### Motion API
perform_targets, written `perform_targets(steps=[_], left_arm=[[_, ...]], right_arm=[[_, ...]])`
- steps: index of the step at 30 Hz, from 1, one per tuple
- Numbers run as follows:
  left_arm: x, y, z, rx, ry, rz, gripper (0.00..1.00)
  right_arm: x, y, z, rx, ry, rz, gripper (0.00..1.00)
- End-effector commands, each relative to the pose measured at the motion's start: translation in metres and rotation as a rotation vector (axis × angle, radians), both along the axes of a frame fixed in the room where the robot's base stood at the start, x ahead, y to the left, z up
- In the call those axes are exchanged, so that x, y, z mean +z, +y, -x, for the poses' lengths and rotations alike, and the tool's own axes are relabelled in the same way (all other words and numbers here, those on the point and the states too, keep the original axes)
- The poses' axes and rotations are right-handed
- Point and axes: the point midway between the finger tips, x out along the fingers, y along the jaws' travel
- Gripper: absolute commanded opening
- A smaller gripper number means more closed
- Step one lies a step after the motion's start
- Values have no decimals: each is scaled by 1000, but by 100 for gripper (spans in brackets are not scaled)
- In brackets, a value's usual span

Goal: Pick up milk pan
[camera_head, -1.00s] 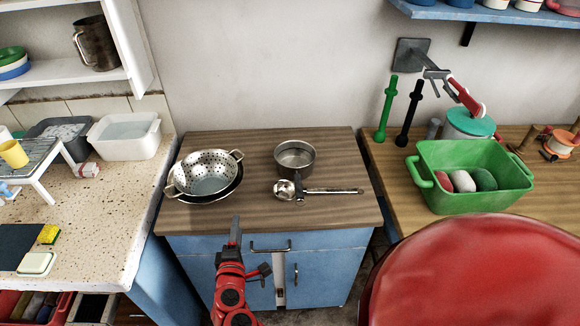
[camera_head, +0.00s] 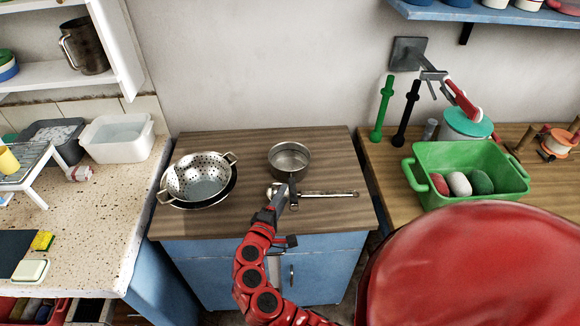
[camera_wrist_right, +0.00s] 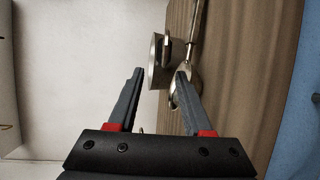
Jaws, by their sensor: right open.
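The milk pan (camera_head: 290,160) is a small round steel pan. It stands upright at the back of the wooden counter top, and its handle points toward the front. My right gripper (camera_head: 281,196) is in front of the pan, over the counter's front part, close to the handle. In the right wrist view the open, empty fingers (camera_wrist_right: 158,74) point at the pan (camera_wrist_right: 154,70), which shows beyond and between the tips. I cannot tell whether they touch the handle. My left gripper is not in view.
A ladle-like steel utensil (camera_head: 330,193) lies just in front of the pan, close to my right gripper. A steel colander (camera_head: 198,176) sits in a dark pan to the left. A green basin (camera_head: 470,160) with stones stands on the right counter. The counter's right part is clear.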

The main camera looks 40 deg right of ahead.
Motion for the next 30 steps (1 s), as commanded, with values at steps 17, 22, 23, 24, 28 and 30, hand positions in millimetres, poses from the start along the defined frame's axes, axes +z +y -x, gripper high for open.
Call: perform_targets(steps=[17, 22, 23, 24, 28, 30], left_arm=[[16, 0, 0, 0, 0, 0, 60], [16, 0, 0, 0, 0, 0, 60], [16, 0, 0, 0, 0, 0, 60], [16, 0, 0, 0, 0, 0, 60], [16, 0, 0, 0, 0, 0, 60], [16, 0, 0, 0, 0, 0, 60]], right_arm=[[-7, -56, -39, 0, -2, -1, 50], [-9, -59, -41, 2, -1, -2, 50], [-9, -59, -41, 3, -1, -2, 50], [-9, -59, -41, 3, -1, -2, 50], [-9, -59, -41, 3, -1, -2, 34], [-9, -59, -41, 3, -1, -2, 21]])
